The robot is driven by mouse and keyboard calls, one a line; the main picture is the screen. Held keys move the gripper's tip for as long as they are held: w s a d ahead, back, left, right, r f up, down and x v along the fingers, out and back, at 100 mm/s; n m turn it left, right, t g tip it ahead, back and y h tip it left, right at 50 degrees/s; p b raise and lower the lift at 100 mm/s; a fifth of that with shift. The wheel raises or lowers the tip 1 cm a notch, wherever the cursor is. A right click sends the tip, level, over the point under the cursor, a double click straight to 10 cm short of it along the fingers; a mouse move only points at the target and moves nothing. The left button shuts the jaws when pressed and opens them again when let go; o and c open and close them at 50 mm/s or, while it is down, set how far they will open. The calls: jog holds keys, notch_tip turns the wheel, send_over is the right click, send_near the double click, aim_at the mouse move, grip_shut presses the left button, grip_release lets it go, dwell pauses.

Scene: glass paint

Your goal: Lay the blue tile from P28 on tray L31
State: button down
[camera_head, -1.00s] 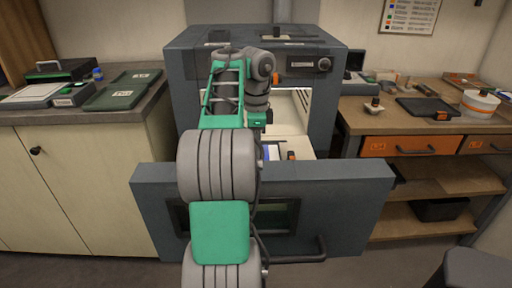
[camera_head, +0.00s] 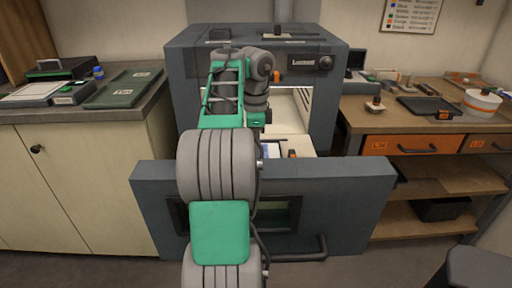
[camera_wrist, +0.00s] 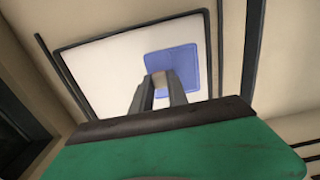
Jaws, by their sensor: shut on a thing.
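The blue tile (camera_wrist: 182,60) shows in the wrist view just beyond my fingertips, over a pale surface inside a thin dark frame, which may be the tray (camera_wrist: 100,62). My gripper (camera_wrist: 160,82) is shut on the blue tile at its near edge; a small tan patch shows between the fingers. I cannot tell whether the tile touches the surface below. My fingers are hidden there. No L31 or P28 label is legible.
The kiln (camera_head: 184,95) is open, and its front door (camera_head: 345,195) stands out below my arm. Kiln walls lie close on both sides. A left counter holds a dark green board (camera_head: 125,88). A right bench holds a black tray (camera_head: 428,107) and a white tub (camera_head: 482,103).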

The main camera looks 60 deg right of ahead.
jog(key=c, duration=1.2)
grip_release()
jog(key=shift+r, duration=0.1)
notch_tip(320, 180, up, 7)
jog(key=p, duration=0.7)
